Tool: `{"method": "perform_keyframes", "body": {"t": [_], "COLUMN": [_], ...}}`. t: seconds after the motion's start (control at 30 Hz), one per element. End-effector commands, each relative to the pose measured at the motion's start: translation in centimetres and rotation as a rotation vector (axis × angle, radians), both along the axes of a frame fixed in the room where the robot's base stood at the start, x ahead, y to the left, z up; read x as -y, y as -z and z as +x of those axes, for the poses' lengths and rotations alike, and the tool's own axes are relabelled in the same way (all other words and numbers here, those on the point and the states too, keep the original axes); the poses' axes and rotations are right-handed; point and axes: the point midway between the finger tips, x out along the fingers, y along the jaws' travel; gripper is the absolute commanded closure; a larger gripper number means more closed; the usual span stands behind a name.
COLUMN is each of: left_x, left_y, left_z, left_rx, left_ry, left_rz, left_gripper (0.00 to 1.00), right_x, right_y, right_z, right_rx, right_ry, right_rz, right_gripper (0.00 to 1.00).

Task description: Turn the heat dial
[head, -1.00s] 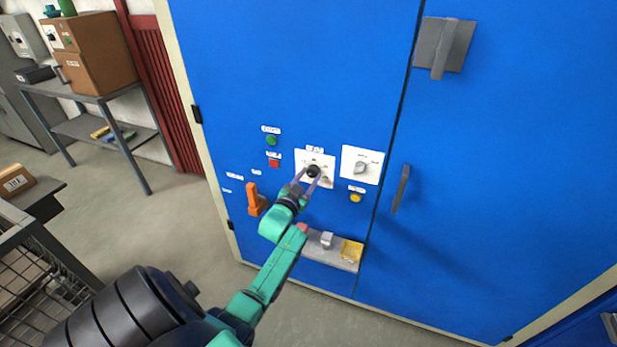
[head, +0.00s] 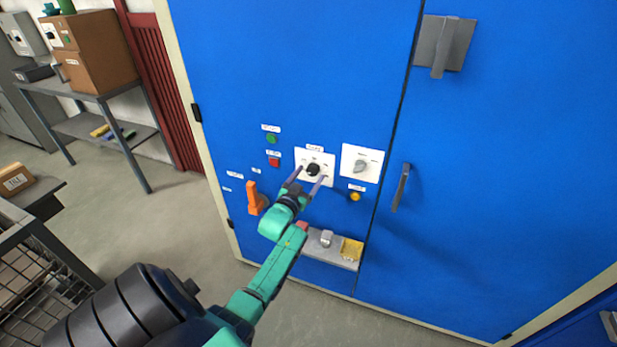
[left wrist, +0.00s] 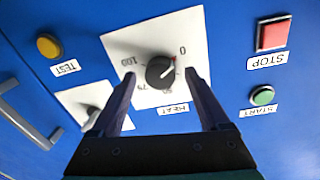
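The heat dial (head: 313,170) is a black round knob on a white plate on the blue cabinet front. In the left wrist view the dial (left wrist: 160,72) appears upside down, with scale numbers around it and a HEAT label. A white line on the knob points toward a red mark near the 0. My left gripper (head: 311,174) is open in front of the plate, one finger on each side of the dial. In the left wrist view both fingers stand clear of the knob. My right gripper is not in view.
A second white plate with a grey knob (head: 361,166) sits to the right. A green button (head: 271,139), a red button (head: 274,162) and a yellow button (head: 355,197) are close by. An orange handle (head: 254,200) sticks out at left; a grey ledge (head: 316,249) lies below.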

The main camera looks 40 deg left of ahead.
Motion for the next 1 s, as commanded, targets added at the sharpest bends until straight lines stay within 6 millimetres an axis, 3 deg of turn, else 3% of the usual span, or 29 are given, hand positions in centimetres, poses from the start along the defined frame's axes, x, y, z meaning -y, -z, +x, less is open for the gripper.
{"method": "perform_keyframes", "body": {"t": [0.17, 0.27, 0.6, 0.7, 1.0], "left_x": [0.1, 0.5, 3.1, 3.6, 3.8], "left_y": [0.0, 0.1, 0.3, 0.2, 0.0], "left_z": [-0.5, -2.0, -11.3, -13.1, -14.1], "left_rx": [0.0, -0.002, -0.004, -0.002, 0.0], "left_ry": [0.0, 0.0, -0.001, 0.0, 0.0], "left_rz": [0.0, 0.0, 0.0, -0.001, 0.0], "left_gripper": [0.21, 0.21, 0.21, 0.21, 0.21], "right_x": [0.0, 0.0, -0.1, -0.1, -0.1], "right_y": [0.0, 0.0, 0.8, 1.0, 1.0], "right_z": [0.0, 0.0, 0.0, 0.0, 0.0], "right_rx": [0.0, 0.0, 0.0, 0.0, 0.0], "right_ry": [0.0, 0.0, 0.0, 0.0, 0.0], "right_rz": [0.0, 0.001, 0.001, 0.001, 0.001], "right_gripper": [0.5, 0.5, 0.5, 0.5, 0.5]}}
